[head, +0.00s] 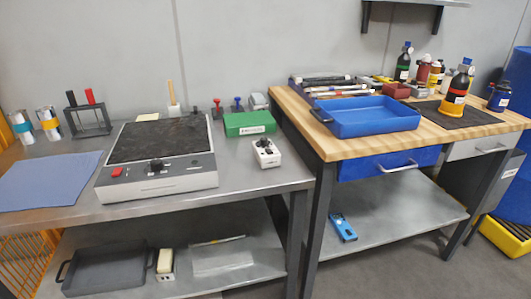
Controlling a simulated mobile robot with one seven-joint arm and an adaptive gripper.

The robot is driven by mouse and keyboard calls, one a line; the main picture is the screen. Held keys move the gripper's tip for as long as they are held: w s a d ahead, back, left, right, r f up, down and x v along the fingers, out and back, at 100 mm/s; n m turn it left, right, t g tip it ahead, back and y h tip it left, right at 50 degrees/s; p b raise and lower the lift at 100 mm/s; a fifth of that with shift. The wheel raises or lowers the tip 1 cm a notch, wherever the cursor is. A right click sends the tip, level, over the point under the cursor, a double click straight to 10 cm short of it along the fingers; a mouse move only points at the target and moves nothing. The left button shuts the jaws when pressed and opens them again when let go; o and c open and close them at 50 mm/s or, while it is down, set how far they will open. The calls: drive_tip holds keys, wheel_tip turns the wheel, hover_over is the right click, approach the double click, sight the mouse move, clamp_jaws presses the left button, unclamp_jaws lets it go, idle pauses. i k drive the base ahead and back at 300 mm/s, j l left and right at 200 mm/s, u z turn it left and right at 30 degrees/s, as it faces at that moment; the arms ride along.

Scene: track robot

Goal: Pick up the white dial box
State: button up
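A small white dial box (266,153) stands on the grey metal bench (237,181), near its right end. It has dark dial marks on its top and front. It is between the large grey-and-black hotplate-like device (158,157) on its left and the wooden-topped table (330,150) on its right. A green box (249,123) lies just behind it. The white dial box is fully visible, with nothing on top of it. My gripper is not in view.
A blue tray (367,118) sits on the wooden table with several bottles behind it. A dark rack (89,117), cans and a blue mat (50,180) are at the left. The bench front before the dial box is clear. Lower shelves hold a dark tray (106,271).

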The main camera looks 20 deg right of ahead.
sight(264, 160)
drive_tip(key=z, duration=1.35)
drive_tip(key=j+z, duration=0.4)
drive_tip(key=j, duration=1.45)
